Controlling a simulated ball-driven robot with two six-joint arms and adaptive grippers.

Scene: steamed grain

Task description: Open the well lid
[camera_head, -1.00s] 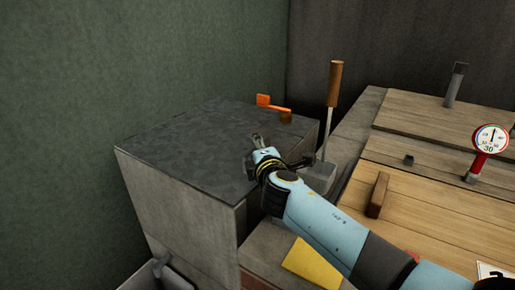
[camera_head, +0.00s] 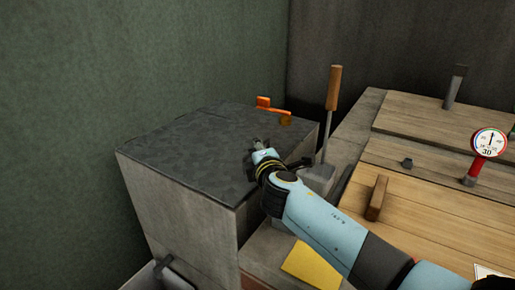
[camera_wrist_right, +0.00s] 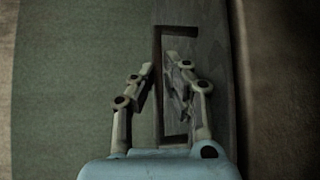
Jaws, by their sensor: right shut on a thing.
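The well lid appears to be the dark grey slab (camera_head: 185,150) on top of the concrete box left of centre in the head view. My right gripper (camera_head: 258,145) is at the slab's right side, with its arm reaching in from the lower right. In the right wrist view, the fingers (camera_wrist_right: 165,85) stand on either side of a dark brown bracket-shaped handle (camera_wrist_right: 174,31) on a grey surface. The gripper is shut on this handle, whose grasped part is partly hidden by the fingers. The handle is not clear in the head view. My left gripper is not in view.
An orange lever (camera_head: 264,102) stands at the slab's back right. A tool with an upright wooden handle (camera_head: 334,88) stands right of the gripper. Wooden boards (camera_head: 420,195) with a red gauge (camera_head: 488,142) lie at right. A yellow sheet (camera_head: 312,262) lies in front. Walls close off left and back.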

